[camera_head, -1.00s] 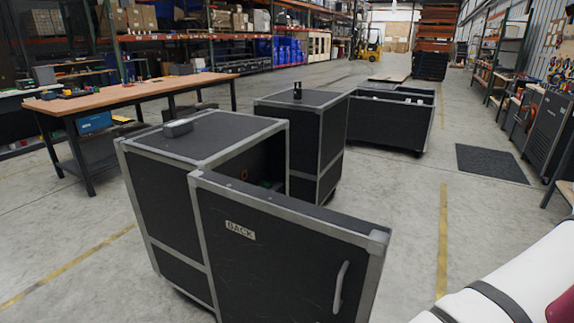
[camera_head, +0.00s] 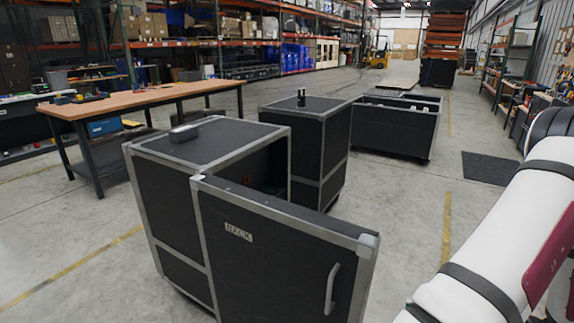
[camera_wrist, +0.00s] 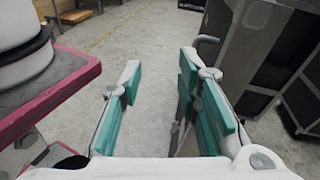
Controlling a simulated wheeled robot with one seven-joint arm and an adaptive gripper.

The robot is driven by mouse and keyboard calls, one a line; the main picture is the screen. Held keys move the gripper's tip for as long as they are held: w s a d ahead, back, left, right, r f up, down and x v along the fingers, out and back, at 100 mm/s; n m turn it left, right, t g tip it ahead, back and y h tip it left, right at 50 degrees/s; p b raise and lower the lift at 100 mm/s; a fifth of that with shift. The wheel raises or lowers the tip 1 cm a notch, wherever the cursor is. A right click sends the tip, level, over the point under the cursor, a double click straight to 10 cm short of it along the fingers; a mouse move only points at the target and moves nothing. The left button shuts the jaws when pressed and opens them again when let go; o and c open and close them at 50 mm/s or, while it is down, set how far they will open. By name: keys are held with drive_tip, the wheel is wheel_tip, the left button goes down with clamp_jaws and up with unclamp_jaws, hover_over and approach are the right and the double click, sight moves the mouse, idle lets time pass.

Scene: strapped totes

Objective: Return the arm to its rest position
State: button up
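My gripper (camera_wrist: 158,85) shows in the wrist view with its two teal-padded fingers spread apart. Only bare concrete floor shows between them, so it is open and empty. The gripper itself is out of the head view. There, my white arm (camera_head: 500,235) crosses the lower right corner. A black case with grey edges and its door marked BACK (camera_head: 239,232) stands left of my arm, with a gap of floor between them.
A small grey box (camera_head: 184,133) lies on the case top. A second black case (camera_head: 305,108) and a low open case (camera_head: 395,128) stand behind. A wooden workbench (camera_head: 140,95) is at left. A dark mat (camera_head: 490,168) lies at right, with clear floor around it.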

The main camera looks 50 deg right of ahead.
drive_tip(key=w+a+r+n+g+y+p, duration=0.3)
drive_tip(key=w+a+r+n+g, duration=0.7)
drive_tip(key=w+r+n+g, duration=0.3)
drive_tip(key=a+r+n+t+h+p, duration=0.2)
drive_tip(key=a+r+n+h+p, duration=0.2)
drive_tip(key=a+r+n+h, duration=0.5)
drive_tip(key=a+r+n, duration=0.4)
drive_tip(key=a+n, duration=0.3)
drive_tip(key=n, duration=0.1)
drive_tip(key=shift+w+r+p, duration=0.15)
drive_tip(key=shift+r+p, duration=0.15)
drive_tip(key=shift+r, duration=0.05)
